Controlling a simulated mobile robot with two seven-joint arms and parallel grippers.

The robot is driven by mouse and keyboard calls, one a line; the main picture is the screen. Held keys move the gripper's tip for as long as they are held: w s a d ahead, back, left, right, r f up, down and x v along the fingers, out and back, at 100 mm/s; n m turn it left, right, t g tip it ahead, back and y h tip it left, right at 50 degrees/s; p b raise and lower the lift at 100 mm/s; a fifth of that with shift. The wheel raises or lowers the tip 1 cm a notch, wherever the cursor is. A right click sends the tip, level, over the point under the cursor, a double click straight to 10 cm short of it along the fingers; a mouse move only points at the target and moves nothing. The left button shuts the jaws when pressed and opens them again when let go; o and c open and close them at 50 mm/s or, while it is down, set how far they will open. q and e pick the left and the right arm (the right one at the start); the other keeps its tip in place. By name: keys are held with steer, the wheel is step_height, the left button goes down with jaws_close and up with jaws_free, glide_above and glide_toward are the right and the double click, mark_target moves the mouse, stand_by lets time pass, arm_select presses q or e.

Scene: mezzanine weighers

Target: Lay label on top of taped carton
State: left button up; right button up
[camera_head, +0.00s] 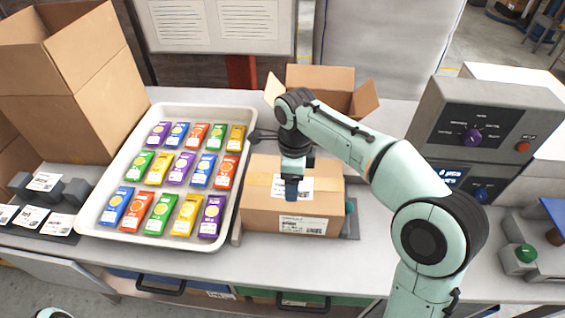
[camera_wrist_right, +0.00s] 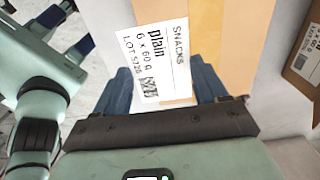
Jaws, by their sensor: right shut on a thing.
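The taped carton (camera_head: 264,205) stands closed on the bench, with a pale tape strip across its top and a printed label on its front. My right gripper (camera_head: 291,190) is over the carton, pointing down, shut on the white label (camera_head: 307,184). In the right wrist view the label (camera_wrist_right: 158,50) reads "plain 6 x 60 g SNACKS" and shows between the blue fingertips (camera_wrist_right: 168,92), with the carton (camera_wrist_right: 245,40) behind it. I cannot tell whether the label touches the carton top. My left gripper (camera_wrist_right: 66,30) is at the wrist view's left edge, fingers apart and empty.
Left of the carton is a white tray (camera_head: 160,108) of colourful snack packs. An open box (camera_head: 322,77) stands behind the carton. A control unit (camera_head: 487,125) is at right. Dark label holders (camera_head: 45,219) and a tall open carton (camera_head: 75,85) are at left.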

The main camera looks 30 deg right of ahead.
mark_target(292, 204)
steer(key=shift+w+f, duration=0.1)
steer(key=shift+w, duration=0.05)
steer(key=shift+s+f+b, duration=0.35)
steer(key=shift+f+b, duration=0.1)
steer(key=shift+f, duration=0.5)
step_height(292, 204, down, 3)
steer(key=b, duration=0.2)
steer(key=shift+f+b, duration=0.15)
steer(key=shift+b, duration=0.2)
steer(key=shift+w+f+b, duration=0.15)
steer(key=shift+f+b, duration=0.2)
steer(key=shift+f, duration=0.35)
arm_select(q)
steer(key=s+f, duration=0.3)
steer(key=f, duration=0.2)
steer(key=shift+f, duration=0.1)
arm_select(e)
steer(key=o, duration=1)
steer(key=shift+o, duration=0.2)
steer(key=shift+r, duration=0.1)
